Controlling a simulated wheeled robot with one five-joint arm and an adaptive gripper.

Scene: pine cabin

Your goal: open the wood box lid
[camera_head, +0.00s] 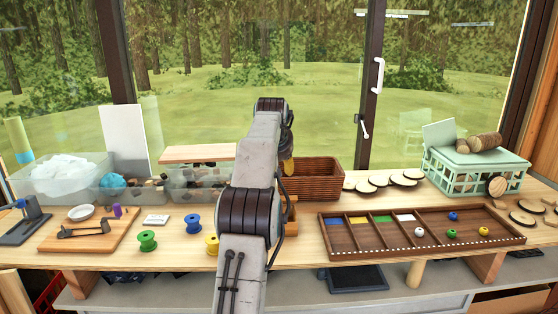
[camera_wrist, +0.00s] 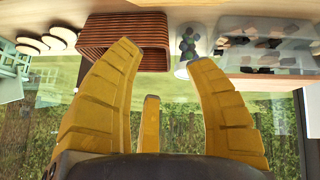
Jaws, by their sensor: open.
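My gripper (camera_head: 287,166) is mostly hidden behind my arm in the head view, with a bit of yellow finger showing beside the brown slatted box (camera_head: 314,182). In the wrist view my gripper (camera_wrist: 165,60) has its yellow fingers spread, with nothing between them. The slatted box also shows there (camera_wrist: 122,38), near the left finger; I cannot tell whether they touch. No lid is clearly visible on it. A small orange-brown wooden piece (camera_head: 291,211) is partly hidden behind my arm; I cannot tell what it is.
A clear bin (camera_head: 185,190) with a pale board (camera_head: 197,153) above it stands left. A divided wooden tray (camera_head: 440,250) fills the right front. A green crate (camera_head: 470,182) and wood slices (camera_head: 405,179) are at the right. Thread spools (camera_head: 148,240) stand left of my arm.

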